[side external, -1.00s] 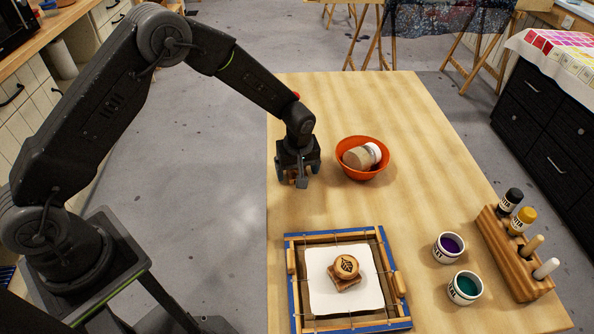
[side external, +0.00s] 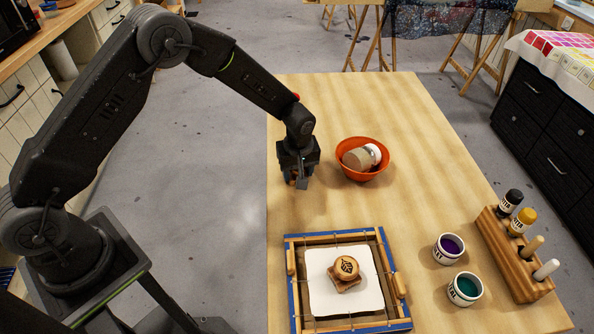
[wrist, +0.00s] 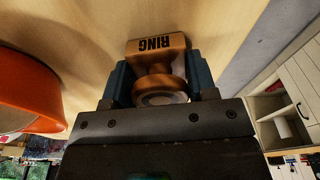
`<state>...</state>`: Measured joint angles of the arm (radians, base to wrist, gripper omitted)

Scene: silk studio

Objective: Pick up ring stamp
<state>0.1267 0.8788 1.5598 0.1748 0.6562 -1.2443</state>
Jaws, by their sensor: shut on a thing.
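The ring stamp (wrist: 156,46) is a brown wooden stamp with "RING" lettered in black on its block. In the wrist view it sits between the two blue fingers of my gripper (wrist: 160,84), which is shut on it. In the side view my gripper (side external: 298,182) points down at the table's left edge, left of the orange bowl. There the stamp is mostly hidden by the gripper. I cannot tell whether it touches the table.
The orange bowl (side external: 343,172) holds a jar and a brown object, close on the right. A framed screen (side external: 290,260) bears a leaf stamp (side external: 346,267) on white cloth (side external: 317,285). Paint pots (side external: 449,247) and a wooden rack (side external: 515,266) stand at the right. The middle of the table is clear.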

